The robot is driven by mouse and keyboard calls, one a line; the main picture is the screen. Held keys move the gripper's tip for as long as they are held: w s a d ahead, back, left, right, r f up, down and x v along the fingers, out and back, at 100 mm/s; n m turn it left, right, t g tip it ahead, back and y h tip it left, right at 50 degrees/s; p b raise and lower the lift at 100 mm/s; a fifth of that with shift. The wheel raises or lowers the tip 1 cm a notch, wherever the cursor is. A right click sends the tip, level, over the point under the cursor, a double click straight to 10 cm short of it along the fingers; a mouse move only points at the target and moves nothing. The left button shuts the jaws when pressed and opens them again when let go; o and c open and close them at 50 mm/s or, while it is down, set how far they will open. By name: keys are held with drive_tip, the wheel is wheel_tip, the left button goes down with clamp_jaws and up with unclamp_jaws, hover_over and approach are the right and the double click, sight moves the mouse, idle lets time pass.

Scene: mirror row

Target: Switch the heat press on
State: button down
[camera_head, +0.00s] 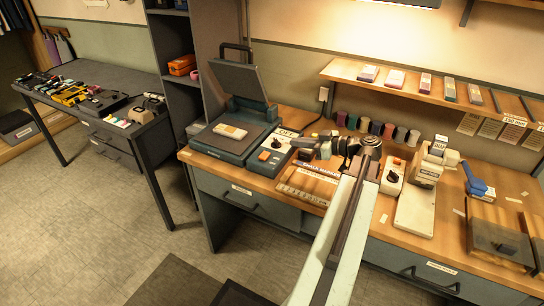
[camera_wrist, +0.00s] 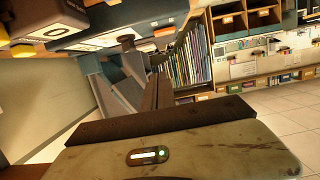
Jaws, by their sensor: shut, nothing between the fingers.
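The heat press (camera_head: 238,143) stands at the left end of the wooden bench in the head view, its lid raised and a pale block on its bed.
Right of my arm stand another switch box (camera_head: 392,177) with a dark knob and a white machine (camera_head: 420,190). Thread spools (camera_head: 375,128) line the wall behind. A lettered wooden board (camera_head: 308,183) lies in front of my gripper. A tall shelf (camera_head: 185,60) stands left.

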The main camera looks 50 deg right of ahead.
drive_tip(key=shift+w, duration=0.1)
drive_tip(key=b, duration=0.3)
hover_over(273, 156)
drive_tip(key=f, duration=0.3)
drive_tip(key=shift+w+a, duration=0.15)
drive_tip(key=shift+w, duration=0.05)
drive_tip(key=f+b, duration=0.3)
drive_tip(key=shift+s, duration=0.2)
drive_tip(key=shift+f, duration=0.25)
